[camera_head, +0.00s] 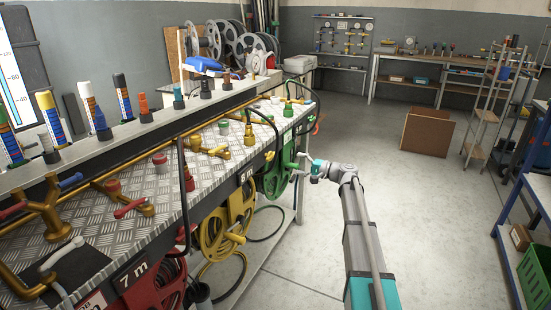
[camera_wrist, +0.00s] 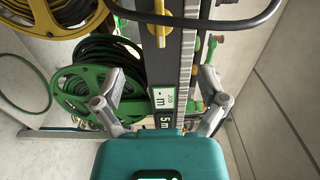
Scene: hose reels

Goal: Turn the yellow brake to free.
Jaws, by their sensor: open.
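A small yellow lever (camera_head: 269,156) sits on the dark front rail of the bench, between the yellow and green reels. I take it for the yellow brake. In the wrist view a yellow lever (camera_wrist: 160,20) lies on the dark rail at the top centre, pointing along the rail; its setting cannot be read. My gripper (camera_head: 298,163) is open and empty in front of the green reel (camera_head: 274,178). In the wrist view its fingers (camera_wrist: 160,85) are spread either side of the rail, with the yellow lever beyond the fingertips and apart from them.
The yellow reel (camera_head: 228,222) and red reel (camera_head: 158,286) hang under the bench, left of the green one. A black hose loop (camera_wrist: 205,20) crosses near the yellow lever in the wrist view. Valves and couplings crowd the bench top (camera_head: 205,170). The floor (camera_head: 370,140) around my arm is clear.

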